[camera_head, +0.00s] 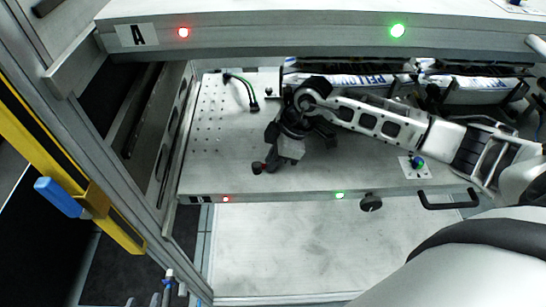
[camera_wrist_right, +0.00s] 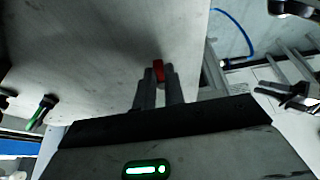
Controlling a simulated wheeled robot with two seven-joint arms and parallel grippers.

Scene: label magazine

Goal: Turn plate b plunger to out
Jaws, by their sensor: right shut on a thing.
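Plate B (camera_head: 225,165) is the lower perforated plate, with a label, a red light and a green light on its front edge. My right gripper (camera_head: 263,167) reaches down over its middle from the right. Its fingertips (camera_wrist_right: 160,77) are shut on a small red knob (camera_wrist_right: 158,69), which looks like the plunger. The red knob also shows at the fingertips in the head view (camera_head: 256,168). The fingers hide most of it, so I cannot tell whether it is in or out. I cannot make out my left gripper.
Plate A (camera_head: 260,36) overhangs the back. A blue-green knob (camera_head: 417,162) sits at the right. A black round knob (camera_head: 370,202) and a black handle (camera_head: 448,204) stick out in front.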

